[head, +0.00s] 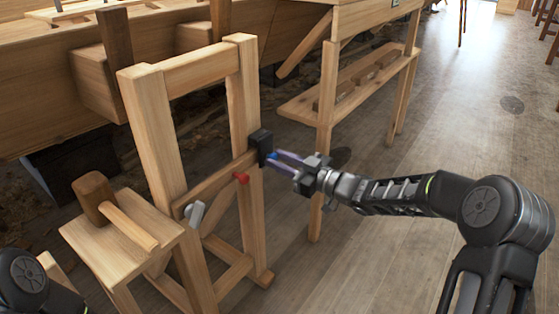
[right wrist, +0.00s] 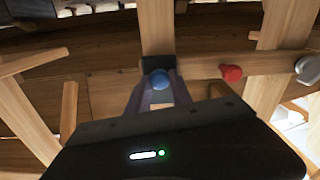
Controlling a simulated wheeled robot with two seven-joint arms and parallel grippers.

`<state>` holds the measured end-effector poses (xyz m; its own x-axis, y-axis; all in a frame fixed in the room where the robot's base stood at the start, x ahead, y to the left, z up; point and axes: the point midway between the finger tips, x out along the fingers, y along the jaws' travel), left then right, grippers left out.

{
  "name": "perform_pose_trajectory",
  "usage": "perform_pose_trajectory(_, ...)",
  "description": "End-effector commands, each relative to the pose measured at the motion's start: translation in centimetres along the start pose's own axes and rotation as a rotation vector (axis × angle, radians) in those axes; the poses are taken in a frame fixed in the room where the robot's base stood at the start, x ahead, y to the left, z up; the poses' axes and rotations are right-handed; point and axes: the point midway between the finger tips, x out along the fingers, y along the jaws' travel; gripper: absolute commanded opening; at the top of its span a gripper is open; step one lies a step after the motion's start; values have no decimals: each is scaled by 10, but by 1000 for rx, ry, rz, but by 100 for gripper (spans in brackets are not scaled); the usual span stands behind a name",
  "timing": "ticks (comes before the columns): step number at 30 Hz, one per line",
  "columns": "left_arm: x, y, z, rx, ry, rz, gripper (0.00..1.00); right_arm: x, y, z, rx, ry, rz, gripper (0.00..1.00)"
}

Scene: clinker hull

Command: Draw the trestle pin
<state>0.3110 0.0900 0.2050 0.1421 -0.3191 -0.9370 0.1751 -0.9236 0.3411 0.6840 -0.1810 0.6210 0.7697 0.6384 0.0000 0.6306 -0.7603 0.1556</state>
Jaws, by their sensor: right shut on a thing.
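A wooden trestle frame (head: 148,125) stands left of centre in the head view, with a cross rail (head: 222,180) between its posts. A black block (head: 258,142) sits on the right post at the rail's end; it also shows in the right wrist view (right wrist: 156,63). A pin with a blue round head (right wrist: 160,79) is at this block. My right gripper (head: 275,158) comes from the right and is shut on the blue-headed pin, its fingers on either side. How deep the pin sits is hidden. My left gripper is out of view; only part of that arm shows lower left.
A red knob (head: 241,178) and a grey knob (head: 195,212) stick out from the rail. A wooden mallet (head: 95,197) lies on a small stool (head: 80,240) at left. A wooden bench (head: 375,75) stands behind.

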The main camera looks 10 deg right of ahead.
Motion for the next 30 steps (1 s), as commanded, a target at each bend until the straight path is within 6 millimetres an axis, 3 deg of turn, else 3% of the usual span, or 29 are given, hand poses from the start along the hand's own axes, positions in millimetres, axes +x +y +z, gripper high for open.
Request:
perform_pose_trajectory(8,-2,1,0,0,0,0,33,-2,0,0,0,-1,1,0)
perform_pose_trajectory(15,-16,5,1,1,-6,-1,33,-29,0,-1,1,-3,0,0)
perform_pose_trajectory(22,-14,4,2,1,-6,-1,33,-29,0,0,0,-1,0,0)
perform_pose_trajectory(23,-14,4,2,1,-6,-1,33,-29,0,0,0,-1,0,27)
perform_pose_trajectory(30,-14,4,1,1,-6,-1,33,-29,0,0,0,0,0,47)
